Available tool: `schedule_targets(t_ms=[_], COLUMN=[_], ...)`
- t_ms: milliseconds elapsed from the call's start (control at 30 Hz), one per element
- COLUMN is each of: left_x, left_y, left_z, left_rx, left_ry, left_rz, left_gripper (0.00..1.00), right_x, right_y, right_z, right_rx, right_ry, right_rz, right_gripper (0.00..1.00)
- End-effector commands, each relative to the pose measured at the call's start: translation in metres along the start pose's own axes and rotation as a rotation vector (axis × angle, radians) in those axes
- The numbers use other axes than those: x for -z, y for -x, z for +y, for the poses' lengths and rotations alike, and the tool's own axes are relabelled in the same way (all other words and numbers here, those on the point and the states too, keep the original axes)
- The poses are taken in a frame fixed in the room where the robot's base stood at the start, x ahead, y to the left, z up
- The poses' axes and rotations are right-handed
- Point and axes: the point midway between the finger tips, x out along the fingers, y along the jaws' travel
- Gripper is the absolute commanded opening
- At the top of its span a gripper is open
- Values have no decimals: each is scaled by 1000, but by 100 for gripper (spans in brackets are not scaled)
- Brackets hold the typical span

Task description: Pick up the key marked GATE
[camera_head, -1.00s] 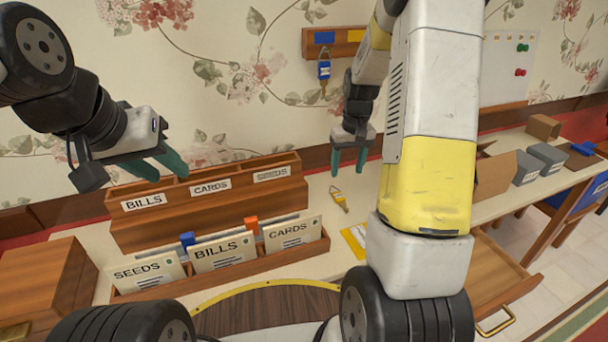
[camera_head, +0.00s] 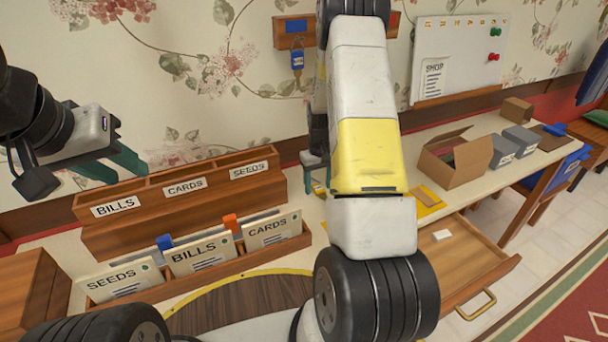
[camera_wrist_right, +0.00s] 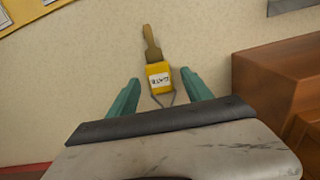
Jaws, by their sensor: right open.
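The key (camera_wrist_right: 151,45) lies on the pale desk top in the right wrist view, with a yellow tag (camera_wrist_right: 159,76) reading GATE. My right gripper (camera_wrist_right: 161,88) is open and empty, its teal fingers on either side of the tag. I cannot tell whether they touch it. In the head view, my right gripper (camera_head: 316,160) is low over the desk, partly hidden by my own arm, with a bit of the yellow tag (camera_head: 318,188) below it. My left gripper (camera_head: 112,165) is open and empty above the left end of the sorter.
A wooden sorter (camera_head: 130,232) with labelled slots and a card tray (camera_head: 290,246) stand left of the key. A blue-tagged key (camera_head: 297,62) hangs on the wall rack (camera_head: 281,38). An open cardboard box (camera_head: 462,166) stands to the right. A drawer (camera_head: 462,262) is pulled out in front.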

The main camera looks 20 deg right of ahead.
Motion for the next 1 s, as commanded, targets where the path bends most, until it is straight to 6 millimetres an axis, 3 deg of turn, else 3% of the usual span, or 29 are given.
schedule_targets(t_ms=[167, 467, 767, 1000], left_x=[0, 0, 0, 0], left_y=[0, 0, 0, 0], left_z=[0, 0, 0, 0], left_rx=[0, 0, 0, 0], left_ry=[0, 0, 0, 0], left_rz=[0, 0, 0, 0], left_gripper=[36, 36, 36, 36], right_x=[0, 0, 0, 1], right_y=[0, 0, 4, 43], right_z=[0, 0, 0, 0], right_rx=[0, 0, 0, 0], right_ry=[0, 0, 0, -1], right_rz=[0, 0, 1, 5], right_gripper=[58, 0, 0, 0])
